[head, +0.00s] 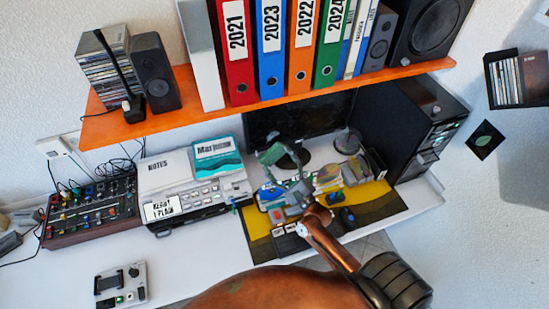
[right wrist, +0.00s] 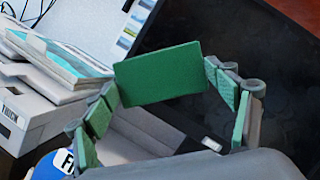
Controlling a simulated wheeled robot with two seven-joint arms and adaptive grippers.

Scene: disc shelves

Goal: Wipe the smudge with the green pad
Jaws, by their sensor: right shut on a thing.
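The green pad (right wrist: 160,73) is a flat green rectangle in the right wrist view. It sits between the two green-lined fingers of my right gripper (right wrist: 165,90), which is shut on it. In the head view my right gripper (head: 284,168) is over the desk, in front of the dark monitor (head: 330,112), with the pad hard to tell from the fingers. The dark screen (right wrist: 278,100) fills the right of the wrist view behind the pad. I cannot clearly make out the smudge. My left gripper is not in view.
An orange shelf (head: 140,124) with binders and speakers overhangs the desk. A yellow and dark mat (head: 262,248) lies below my gripper. A printer-like unit (head: 200,200) stands left, a mixer (head: 92,212) farther left, and a black computer case (head: 405,125) right.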

